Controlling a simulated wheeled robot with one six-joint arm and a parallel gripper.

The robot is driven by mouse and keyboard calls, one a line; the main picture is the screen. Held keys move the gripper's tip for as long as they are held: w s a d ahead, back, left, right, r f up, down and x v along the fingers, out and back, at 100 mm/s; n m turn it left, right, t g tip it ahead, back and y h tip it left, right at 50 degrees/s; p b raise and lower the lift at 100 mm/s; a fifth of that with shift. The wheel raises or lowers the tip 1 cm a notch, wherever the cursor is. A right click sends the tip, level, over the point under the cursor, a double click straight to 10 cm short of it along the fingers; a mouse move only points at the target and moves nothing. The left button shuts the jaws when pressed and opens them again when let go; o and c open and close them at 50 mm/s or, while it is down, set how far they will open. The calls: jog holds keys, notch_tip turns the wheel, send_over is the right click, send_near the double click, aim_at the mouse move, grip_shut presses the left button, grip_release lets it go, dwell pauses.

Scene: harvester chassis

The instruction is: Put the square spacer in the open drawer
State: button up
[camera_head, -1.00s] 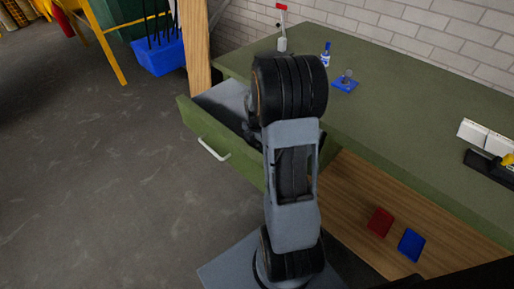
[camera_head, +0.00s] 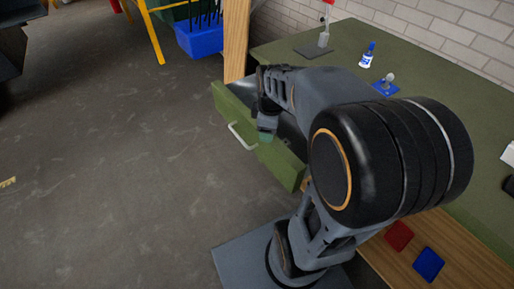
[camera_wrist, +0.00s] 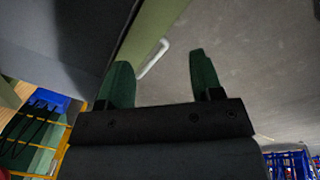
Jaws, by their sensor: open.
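The open drawer (camera_head: 285,162) is green with a pale bar handle (camera_head: 242,137) and sticks out from the green workbench. In the wrist view, its front edge (camera_wrist: 150,30) and handle run past my fingers. My gripper (camera_head: 265,137) hangs over the drawer near its front panel. In the wrist view, my gripper (camera_wrist: 160,60) has its two green fingers apart with nothing between them. I cannot pick out a square spacer for certain. My arm hides part of the drawer's inside and of the bench.
On the bench (camera_head: 335,55) are a red-topped tool (camera_head: 324,30), a blue-white bottle (camera_head: 367,54) and a blue plate with a grey knob (camera_head: 385,86). Red (camera_head: 399,236) and blue (camera_head: 429,263) square pieces lie on the wooden lower shelf. Open floor (camera_head: 120,170) is at left.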

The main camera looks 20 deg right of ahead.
jog(key=s+a+r+m+t, duration=0.1)
jog(key=s+a+m, duration=0.6)
jog(key=m, duration=0.3)
jog(key=shift+s+a+m+t, duration=0.15)
jog(key=shift+a+m+t, duration=0.15)
jog(key=shift+a, duration=0.05)
jog(key=shift+r, duration=0.15)
